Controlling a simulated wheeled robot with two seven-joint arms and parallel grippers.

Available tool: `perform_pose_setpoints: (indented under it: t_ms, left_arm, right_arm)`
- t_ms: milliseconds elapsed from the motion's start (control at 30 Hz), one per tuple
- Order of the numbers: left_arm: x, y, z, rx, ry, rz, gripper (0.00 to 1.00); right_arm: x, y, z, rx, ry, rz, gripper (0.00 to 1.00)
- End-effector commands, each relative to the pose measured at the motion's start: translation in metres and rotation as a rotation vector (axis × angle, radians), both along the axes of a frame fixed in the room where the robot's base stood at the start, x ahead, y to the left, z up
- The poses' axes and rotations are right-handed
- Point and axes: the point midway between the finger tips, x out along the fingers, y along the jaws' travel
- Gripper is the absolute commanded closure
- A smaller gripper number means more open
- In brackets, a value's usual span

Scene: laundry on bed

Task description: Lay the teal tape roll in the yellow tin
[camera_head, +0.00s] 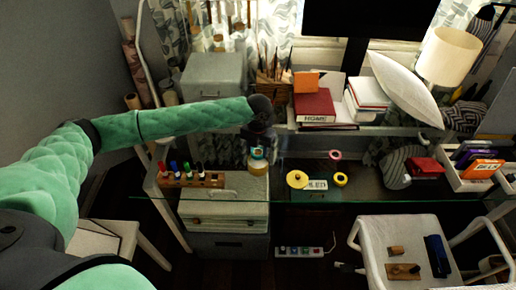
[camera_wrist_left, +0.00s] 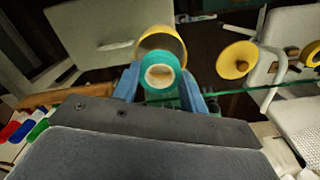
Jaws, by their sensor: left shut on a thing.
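My left gripper (camera_head: 258,147) reaches over the glass desk and points down. In the left wrist view its blue fingers (camera_wrist_left: 160,88) are shut on the teal tape roll (camera_wrist_left: 160,72), which has a pale core. In the head view the teal roll (camera_head: 257,153) is a small band under the gripper. The yellow tin (camera_head: 257,166) stands directly below it. In the left wrist view the tin's rim (camera_wrist_left: 172,35) shows behind the roll and is partly hidden by it. I cannot tell whether the roll touches the tin. My right gripper is not in view.
A wooden rack (camera_head: 208,181) of coloured markers stands left of the tin. Right of it lie a yellow disc (camera_head: 297,179), a label card (camera_head: 316,185), a yellow tape roll (camera_head: 340,179) and a pink roll (camera_head: 335,155). Books (camera_head: 314,106) stand on the shelf behind.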

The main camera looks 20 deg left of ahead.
Motion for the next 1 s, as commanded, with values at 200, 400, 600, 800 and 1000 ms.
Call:
perform_pose_setpoints:
  t_ms: [200,400,600,800,1000]
  left_arm:
    - [0.0,0.0,-0.011,0.0,0.0,0.0,0.79]
    - [0.0,0.0,-0.023,0.001,0.0,0.0,0.79]
    - [0.0,0.0,-0.03,0.001,0.0,0.0,0.79]
    - [0.0,0.0,-0.032,0.0,0.0,0.0,0.79]
    - [0.0,0.0,-0.032,0.0,0.0,0.0,0.49]
  right_arm:
    - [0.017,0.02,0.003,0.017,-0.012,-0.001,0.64]
    - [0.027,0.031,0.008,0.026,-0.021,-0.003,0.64]
    - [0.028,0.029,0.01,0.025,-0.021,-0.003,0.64]
    - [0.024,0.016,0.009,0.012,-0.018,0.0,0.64]
    - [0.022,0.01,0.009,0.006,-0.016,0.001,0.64]
